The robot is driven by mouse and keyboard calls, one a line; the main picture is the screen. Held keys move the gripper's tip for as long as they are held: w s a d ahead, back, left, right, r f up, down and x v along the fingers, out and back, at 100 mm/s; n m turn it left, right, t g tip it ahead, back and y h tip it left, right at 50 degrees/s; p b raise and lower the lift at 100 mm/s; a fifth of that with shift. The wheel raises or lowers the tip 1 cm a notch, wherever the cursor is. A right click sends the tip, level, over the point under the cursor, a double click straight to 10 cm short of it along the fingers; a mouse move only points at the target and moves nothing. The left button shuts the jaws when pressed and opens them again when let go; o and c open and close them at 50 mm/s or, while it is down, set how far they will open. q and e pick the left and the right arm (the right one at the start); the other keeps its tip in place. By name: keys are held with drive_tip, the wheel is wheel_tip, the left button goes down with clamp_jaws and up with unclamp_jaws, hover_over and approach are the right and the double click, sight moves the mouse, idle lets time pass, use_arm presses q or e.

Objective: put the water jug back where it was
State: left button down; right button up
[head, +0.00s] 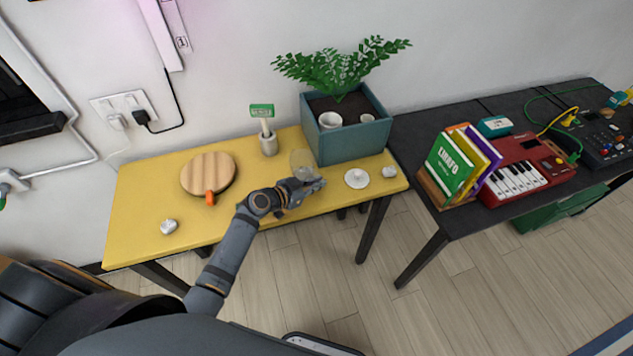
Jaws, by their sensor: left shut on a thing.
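The water jug (302,161) looks like a clear, faintly tinted vessel over the yellow table (140,200), just left of the blue planter box. My left gripper (308,186) is shut on the jug from the front side, and the fingers hide its lower part. I cannot tell whether the jug touches the table. A round white disc (356,178) lies on the table to the right of the gripper. My right gripper is not in view.
The planter (348,145) holds a leafy plant and pale pots. A small cup with a green label (268,143) stands behind left. A round wooden board (208,171), a small white object (169,226) and another (389,171) lie on the table. Books (448,168) stand on the dark table.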

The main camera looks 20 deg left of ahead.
use_arm(q)
drive_tip(key=c, duration=1.9)
unclamp_jaws()
drive_tip(key=shift+f, duration=0.15)
drive_tip(key=o, duration=0.4)
drive_tip(key=shift+r, duration=0.3)
drive_tip(key=b+v, duration=0.1)
drive_tip(key=v, duration=0.9)
drive_tip(key=shift+s+a, duration=0.2)
drive_tip(key=shift+s, duration=0.1)
drive_tip(key=shift+s+a+r, duration=0.25)
drive_tip(key=shift+s+r, duration=0.1)
drive_tip(key=shift+s, duration=0.2)
